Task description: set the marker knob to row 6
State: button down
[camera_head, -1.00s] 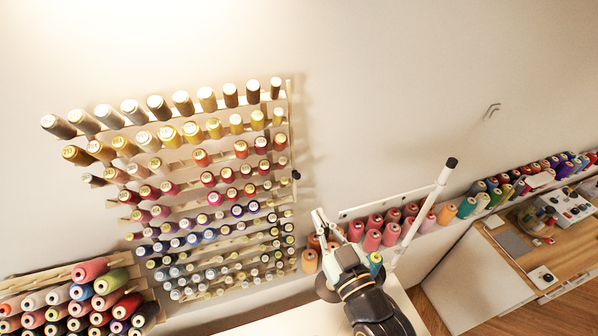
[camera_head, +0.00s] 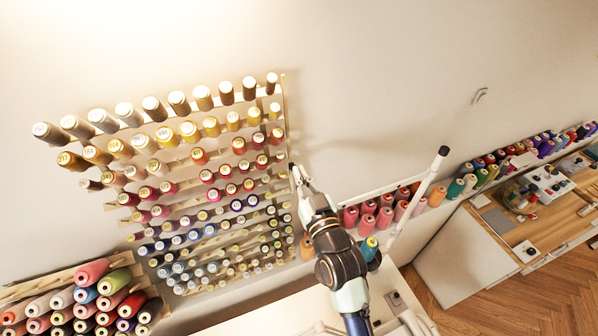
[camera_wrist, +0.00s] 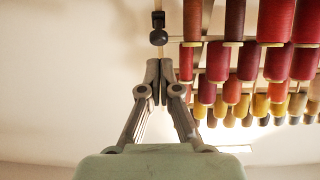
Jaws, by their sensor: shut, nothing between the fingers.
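The marker knob is a small black ball (camera_wrist: 158,37) below a dark clip on a pale vertical rail in the wrist view. In the head view it is a tiny dark spot (camera_head: 291,167) at the right edge of the thread rack (camera_head: 284,95), by the upper-middle rows of red spools. My gripper (camera_head: 296,171) is at that edge, beside the knob. In the wrist view its two fingers (camera_wrist: 160,64) are together and empty, their tips just under the knob in the picture. I cannot tell whether they touch it. No row numbers are readable.
Rows of spools (camera_wrist: 275,60) on the rack sit close to the right of my fingers in the wrist view. A shelf of pink and red spools (camera_head: 368,221) and a white pole (camera_head: 418,195) stand right of my arm.

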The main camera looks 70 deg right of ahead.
jog(key=shift+w+d+f, duration=0.4)
jog(key=shift+d+f, duration=0.05)
notch_tip(320, 180, down, 8)
jog(key=b, duration=0.6)
jog(key=shift+s+a+f+b, duration=0.25)
jog(key=shift+s+a+b, duration=0.05)
jog(key=shift+b, duration=0.1)
dwell(0.4)
